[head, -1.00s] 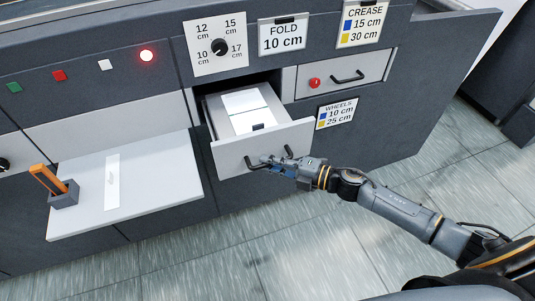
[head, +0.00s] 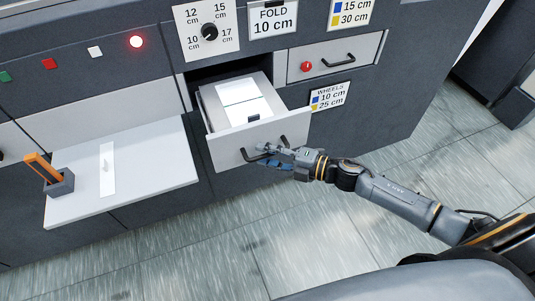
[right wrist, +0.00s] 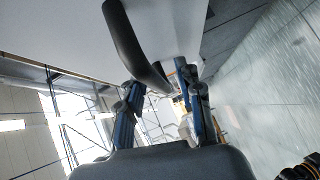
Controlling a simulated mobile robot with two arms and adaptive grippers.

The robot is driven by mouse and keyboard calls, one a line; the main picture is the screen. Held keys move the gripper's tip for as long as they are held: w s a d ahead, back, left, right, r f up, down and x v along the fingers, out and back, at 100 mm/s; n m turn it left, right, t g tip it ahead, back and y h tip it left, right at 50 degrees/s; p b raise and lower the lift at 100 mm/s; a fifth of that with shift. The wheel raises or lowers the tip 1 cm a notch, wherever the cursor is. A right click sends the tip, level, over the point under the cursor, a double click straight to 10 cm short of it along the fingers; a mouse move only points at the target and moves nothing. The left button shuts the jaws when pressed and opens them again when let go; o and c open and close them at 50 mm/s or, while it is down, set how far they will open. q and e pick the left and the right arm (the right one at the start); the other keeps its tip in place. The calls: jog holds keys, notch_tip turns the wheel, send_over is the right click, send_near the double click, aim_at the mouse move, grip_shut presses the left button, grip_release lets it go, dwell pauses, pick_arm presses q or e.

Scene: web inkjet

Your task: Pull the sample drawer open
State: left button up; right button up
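The sample drawer (head: 232,146) stands well out of the dark cabinet in the head view. Inside it lie white sheets (head: 240,98) and a small black piece. Its black handle (head: 248,157) is on the grey front and partly hidden by my fingers. My right gripper (head: 279,156) is at this handle. My left gripper is not in view.
A closed drawer with a red button (head: 306,67) and black handle (head: 339,62) is to the upper right. The floor (head: 230,250) in front is clear.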

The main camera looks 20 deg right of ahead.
jog(key=v, duration=1.2)
dwell(0.4)
jog(key=d+f+m+t+h, duration=0.1)
jog(key=d+f+m+h, duration=0.35)
jog(key=f, duration=0.45)
jog(key=d+f+m+t+h, duration=0.1)
jog(key=d+f+m+h, duration=0.2)
jog(key=d+f+m, duration=0.4)
jog(key=s+f+m+g+h, duration=0.25)
jog(key=s+f, duration=0.25)
jog(key=f, duration=0.4)
jog(key=s+f+m+g+h, duration=0.1)
jog(key=s+f+m+h, duration=0.15)
jog(key=s+f, duration=0.45)
jog(key=s+a+f+m+g, duration=0.3)
jog(key=s+a+f, duration=0.4)
jog(key=s, duration=0.4)
jog(key=s+a+f+m+g, duration=0.4)
jog(key=s+a+f, duration=0.3)
jog(key=s, duration=0.5)
notch_tip(320, 180, down, 3)
jog(key=shift+s+r+g, duration=0.1)
jog(key=shift+s+g, duration=0.15)
jog(key=shift+g, duration=0.5)
